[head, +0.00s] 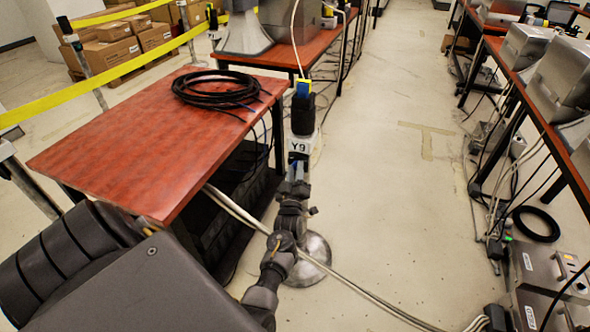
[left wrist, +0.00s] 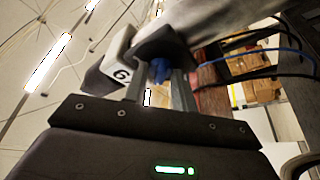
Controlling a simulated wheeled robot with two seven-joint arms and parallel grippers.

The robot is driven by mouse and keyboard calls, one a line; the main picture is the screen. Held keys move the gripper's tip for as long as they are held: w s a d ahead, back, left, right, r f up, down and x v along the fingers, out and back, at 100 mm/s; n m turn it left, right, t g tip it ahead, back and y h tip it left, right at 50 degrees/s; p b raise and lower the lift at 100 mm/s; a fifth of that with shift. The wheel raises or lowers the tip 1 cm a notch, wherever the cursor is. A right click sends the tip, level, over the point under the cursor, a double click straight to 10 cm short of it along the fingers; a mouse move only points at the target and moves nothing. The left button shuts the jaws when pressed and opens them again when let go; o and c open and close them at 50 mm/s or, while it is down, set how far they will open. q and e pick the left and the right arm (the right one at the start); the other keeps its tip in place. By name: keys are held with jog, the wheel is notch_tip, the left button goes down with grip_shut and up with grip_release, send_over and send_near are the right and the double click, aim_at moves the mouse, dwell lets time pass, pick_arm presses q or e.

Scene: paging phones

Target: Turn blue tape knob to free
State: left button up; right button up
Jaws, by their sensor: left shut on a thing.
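The knob's turn setting cannot be read. My right gripper is not in view.
A red-topped table (head: 130,145) with a coil of black cable (head: 215,88) is close on the left. Yellow tape (head: 70,100) runs behind it. Pale cables (head: 345,290) cross the floor near the post's round base (head: 312,262). The aisle floor (head: 390,190) is open.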

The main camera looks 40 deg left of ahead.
pick_arm(q)
jog(key=shift+n+g, duration=0.4)
jog(key=shift+n, duration=0.5)
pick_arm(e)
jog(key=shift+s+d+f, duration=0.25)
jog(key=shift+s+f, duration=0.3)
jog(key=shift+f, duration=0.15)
pick_arm(q)
jog(key=o, duration=0.6)
jog(key=shift+o, duration=0.2)
